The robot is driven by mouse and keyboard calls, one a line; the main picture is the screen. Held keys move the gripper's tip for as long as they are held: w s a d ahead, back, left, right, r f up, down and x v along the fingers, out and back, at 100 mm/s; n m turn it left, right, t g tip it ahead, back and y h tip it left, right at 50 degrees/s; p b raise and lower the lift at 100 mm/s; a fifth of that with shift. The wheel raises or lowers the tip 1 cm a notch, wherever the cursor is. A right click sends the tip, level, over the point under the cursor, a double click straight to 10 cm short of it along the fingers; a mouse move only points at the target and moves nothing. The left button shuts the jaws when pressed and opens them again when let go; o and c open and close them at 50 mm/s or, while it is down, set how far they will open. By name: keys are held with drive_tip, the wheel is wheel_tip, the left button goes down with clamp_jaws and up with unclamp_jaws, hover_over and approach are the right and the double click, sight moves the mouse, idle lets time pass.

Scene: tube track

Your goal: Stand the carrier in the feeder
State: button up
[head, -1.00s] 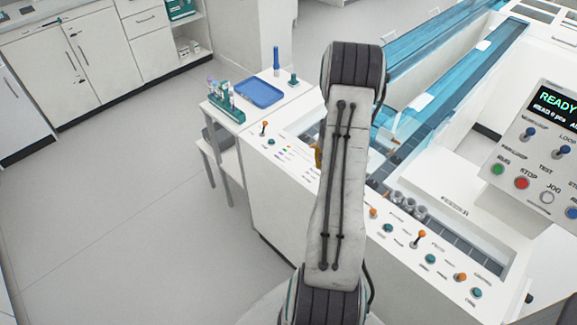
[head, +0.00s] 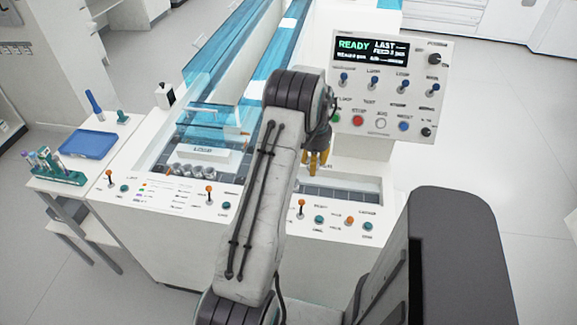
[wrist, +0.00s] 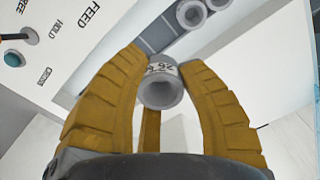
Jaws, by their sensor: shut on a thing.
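My gripper (wrist: 163,62) has yellow fingers, shut on a carrier (wrist: 162,92). The carrier is a short grey hollow cylinder with a printed white label, its open end facing the wrist camera. In the head view my gripper (head: 318,160) is partly hidden behind my arm, over the right part of the white machine; the carrier in it cannot be made out there. The word FEED is printed on the panel (wrist: 75,30) at upper left in the wrist view. I cannot tell which opening is the feeder.
Several grey carriers (head: 190,171) stand in a dark lane by the LOAD block (head: 203,151). Orange and teal knobs line the front panel (head: 265,213). A control box (head: 388,85) reading READY rises behind. Blue-covered tracks (head: 228,60) run back. A side table holds a blue tray (head: 88,145).

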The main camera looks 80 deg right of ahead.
drive_tip(key=shift+r+m, duration=0.15)
drive_tip(key=shift+m, duration=0.35)
drive_tip(key=shift+f, duration=0.2)
drive_tip(key=b, duration=0.4)
hover_over(310, 192)
drive_tip(key=shift+d+f, duration=0.2)
drive_tip(key=shift+f, duration=3.3)
drive_tip(key=shift+f+b, duration=1.45)
drive_tip(key=shift+a+f+b, duration=0.1)
drive_tip(key=shift+f+b, duration=0.65)
drive_tip(key=o, duration=1)
drive_tip(key=shift+f, duration=0.1)
